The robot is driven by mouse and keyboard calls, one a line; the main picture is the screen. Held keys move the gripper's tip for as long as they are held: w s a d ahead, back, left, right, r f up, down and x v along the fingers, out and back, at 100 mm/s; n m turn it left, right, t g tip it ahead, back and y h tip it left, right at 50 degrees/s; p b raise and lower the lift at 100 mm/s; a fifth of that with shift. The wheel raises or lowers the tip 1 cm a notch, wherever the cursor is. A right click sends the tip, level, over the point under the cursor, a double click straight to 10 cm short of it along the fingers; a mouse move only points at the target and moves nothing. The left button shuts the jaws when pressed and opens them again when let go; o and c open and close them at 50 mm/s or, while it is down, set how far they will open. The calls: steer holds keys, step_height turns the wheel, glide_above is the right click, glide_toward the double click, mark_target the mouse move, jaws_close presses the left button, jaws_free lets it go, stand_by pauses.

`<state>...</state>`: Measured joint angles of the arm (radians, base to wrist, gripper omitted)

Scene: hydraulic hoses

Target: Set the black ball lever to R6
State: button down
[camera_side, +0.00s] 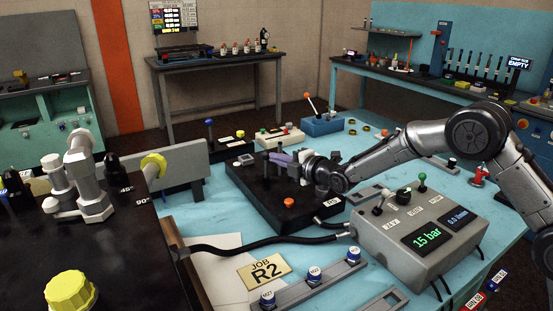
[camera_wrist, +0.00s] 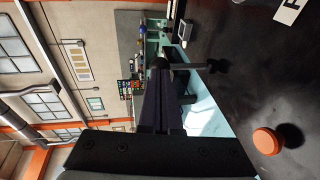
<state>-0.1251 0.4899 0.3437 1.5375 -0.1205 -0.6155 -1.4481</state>
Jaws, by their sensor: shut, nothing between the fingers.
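A black lever with a ball top (camera_wrist: 158,63) stands up from a black box (camera_side: 262,203) in the middle of the blue bench. In the wrist view its thin shaft (camera_wrist: 195,67) runs from the ball to the box surface. My gripper (camera_side: 274,156) has dark purple fingers, shut and empty, level above the box and pointing left at the upright dark posts there. In the wrist view the fingertips (camera_wrist: 160,80) lie right by the ball; I cannot tell whether they touch it. I see no readable R6 mark.
An orange button (camera_side: 289,202) is on the black box. A grey control box (camera_side: 415,235) with small levers and a 15 bar display stands at right front. A yellow card (camera_side: 264,270) reads JOB R2. A black hose (camera_side: 265,246) crosses the bench. A blue-knobbed lever (camera_side: 209,123) stands behind left.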

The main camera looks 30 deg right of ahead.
steer(key=shift+w+a, duration=0.1)
steer(key=shift+w, duration=0.15)
steer(key=shift+w, duration=0.1)
steer(key=shift+w+r, duration=0.2)
steer(key=shift+w, duration=0.55)
steer(key=shift+w+r, duration=0.15)
steer(key=shift+w, duration=0.6)
steer(key=shift+w+r, duration=0.2)
steer(key=shift+w, duration=0.55)
